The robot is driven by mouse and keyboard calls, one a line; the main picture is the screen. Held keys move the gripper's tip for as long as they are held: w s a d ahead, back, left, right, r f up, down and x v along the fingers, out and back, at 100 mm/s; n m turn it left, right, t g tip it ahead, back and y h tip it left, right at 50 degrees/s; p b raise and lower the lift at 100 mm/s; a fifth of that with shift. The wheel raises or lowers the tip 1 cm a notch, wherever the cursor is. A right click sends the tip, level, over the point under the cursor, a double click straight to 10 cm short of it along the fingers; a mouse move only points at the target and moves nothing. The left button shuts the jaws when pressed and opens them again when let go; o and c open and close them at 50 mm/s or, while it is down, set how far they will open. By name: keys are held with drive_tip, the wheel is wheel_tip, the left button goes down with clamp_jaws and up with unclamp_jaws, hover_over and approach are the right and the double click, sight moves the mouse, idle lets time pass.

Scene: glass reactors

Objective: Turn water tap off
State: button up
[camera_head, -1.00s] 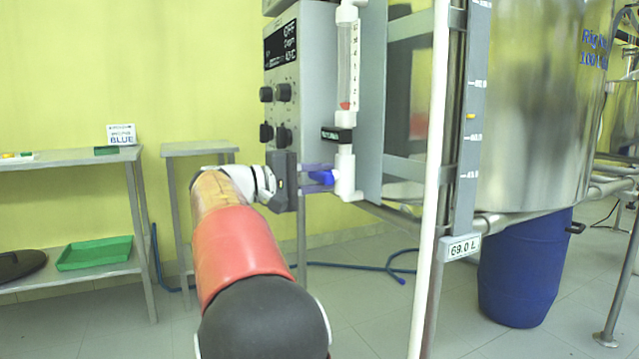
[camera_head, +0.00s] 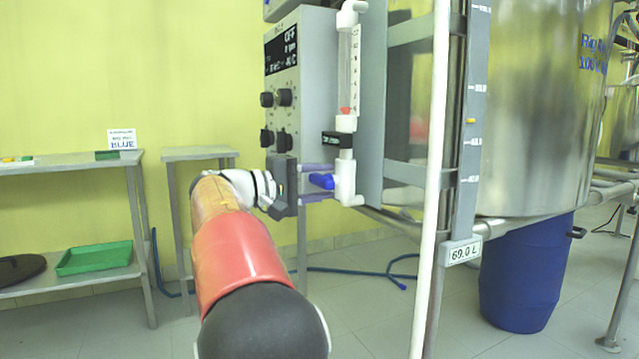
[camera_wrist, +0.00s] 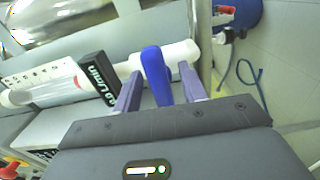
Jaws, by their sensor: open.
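The water tap is a blue lever (camera_head: 321,181) on the white pipe fitting (camera_head: 345,182) below the flow meter. The lever also shows in the wrist view (camera_wrist: 156,75), where it stands between the two purple fingers of my gripper (camera_wrist: 160,88). My gripper (camera_head: 318,182) is open, with one finger on each side of the lever. I cannot tell whether either finger touches it. The flow meter tube (camera_head: 348,70) stands above the tap, with a red float low in it.
The grey control box (camera_head: 300,90) with black knobs is just above and behind my gripper. A white vertical pipe (camera_head: 431,200) and the steel tank (camera_head: 530,110) are to the right. A blue barrel (camera_head: 525,275) stands below the tank. A side table (camera_head: 195,152) is at the left.

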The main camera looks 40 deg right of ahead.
drive_tip(key=p+v, duration=0.1)
drive_tip(key=v, duration=0.6)
drive_tip(key=shift+a, duration=0.4)
drive_tip(key=s+a+f+n+t+y, duration=0.1)
drive_tip(key=s+f+n+t+y, duration=0.1)
drive_tip(key=s+f+t+y, duration=0.3)
drive_tip(key=s+f+n+y, duration=0.1)
drive_tip(key=s+f+y, duration=0.15)
drive_tip(key=f, duration=0.45)
drive_tip(key=s+a+f+t+y, duration=0.3)
drive_tip(key=s+a+f+y, duration=0.2)
drive_tip(key=s+a+f, duration=0.4)
drive_tip(key=s+a+f+t+y, duration=0.2)
drive_tip(key=s+a+f+y, duration=0.4)
drive_tip(key=a, duration=0.6)
wheel_tip(320, 180, up, 11)
drive_tip(key=h+p, duration=0.1)
drive_tip(key=p, duration=1.1)
drive_tip(key=shift+d+f, duration=0.2)
drive_tip(key=shift+d, duration=0.05)
